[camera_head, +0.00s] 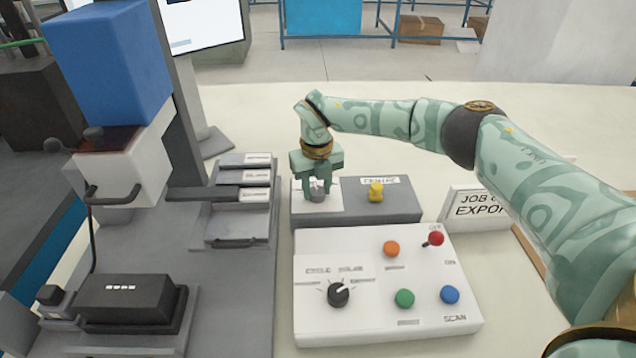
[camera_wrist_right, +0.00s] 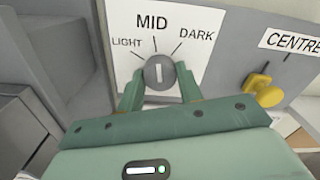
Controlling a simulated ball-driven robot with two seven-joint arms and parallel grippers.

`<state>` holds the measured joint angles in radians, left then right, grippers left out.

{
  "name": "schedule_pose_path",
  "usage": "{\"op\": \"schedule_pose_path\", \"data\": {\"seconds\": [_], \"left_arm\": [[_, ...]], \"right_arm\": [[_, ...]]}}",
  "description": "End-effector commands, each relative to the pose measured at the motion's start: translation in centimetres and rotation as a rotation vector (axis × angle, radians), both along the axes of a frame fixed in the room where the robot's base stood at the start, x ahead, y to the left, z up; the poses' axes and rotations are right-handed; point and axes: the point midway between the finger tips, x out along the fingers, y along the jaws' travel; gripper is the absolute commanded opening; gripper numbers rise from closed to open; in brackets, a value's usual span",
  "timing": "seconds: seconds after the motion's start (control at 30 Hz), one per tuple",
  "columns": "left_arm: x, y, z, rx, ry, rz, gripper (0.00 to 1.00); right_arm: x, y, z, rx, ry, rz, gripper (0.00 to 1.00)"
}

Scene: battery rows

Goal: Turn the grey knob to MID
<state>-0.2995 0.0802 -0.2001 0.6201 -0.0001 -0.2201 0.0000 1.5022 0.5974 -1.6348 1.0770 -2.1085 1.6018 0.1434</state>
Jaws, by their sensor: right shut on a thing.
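The grey knob (camera_wrist_right: 160,73) sits on a white plate (camera_wrist_right: 118,20) marked LIGHT, MID and DARK, on the grey box. In the right wrist view its white pointer line stands upright, toward the MID mark. My right gripper (camera_wrist_right: 160,90) is shut on the grey knob, one finger on each side. In the head view the right gripper (camera_head: 317,188) comes down on the knob (camera_head: 317,193) from above and partly hides it and its plate. My left gripper is not in view.
A yellow knob (camera_head: 376,191) sits right of the grey one on the same box. In front is a white panel (camera_head: 450,270) with a black dial (camera_head: 339,293), orange, green and blue buttons and a red-tipped switch (camera_head: 435,239). A blue-topped machine (camera_head: 108,60) stands left.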

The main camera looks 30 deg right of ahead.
Motion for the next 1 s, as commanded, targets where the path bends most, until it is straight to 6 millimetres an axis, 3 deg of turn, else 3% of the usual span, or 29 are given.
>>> {"op": "schedule_pose_path", "data": {"seconds": [0.67, 0.7, 0.77, 1.0], "left_arm": [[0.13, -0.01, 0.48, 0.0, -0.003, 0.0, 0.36], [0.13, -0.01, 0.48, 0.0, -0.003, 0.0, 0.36], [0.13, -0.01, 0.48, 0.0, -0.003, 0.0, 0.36], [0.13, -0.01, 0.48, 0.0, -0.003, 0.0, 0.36]], "right_arm": [[0.05, 0.0, 0.05, 0.0, -0.002, 0.071, 0.13], [0.06, -0.01, 0.05, 0.0, -0.002, 0.071, 0.41], [0.05, -0.01, 0.05, 0.0, -0.002, 0.071, 0.57], [0.03, 0.0, 0.03, 0.0, -0.001, 0.071, 0.57]]}}
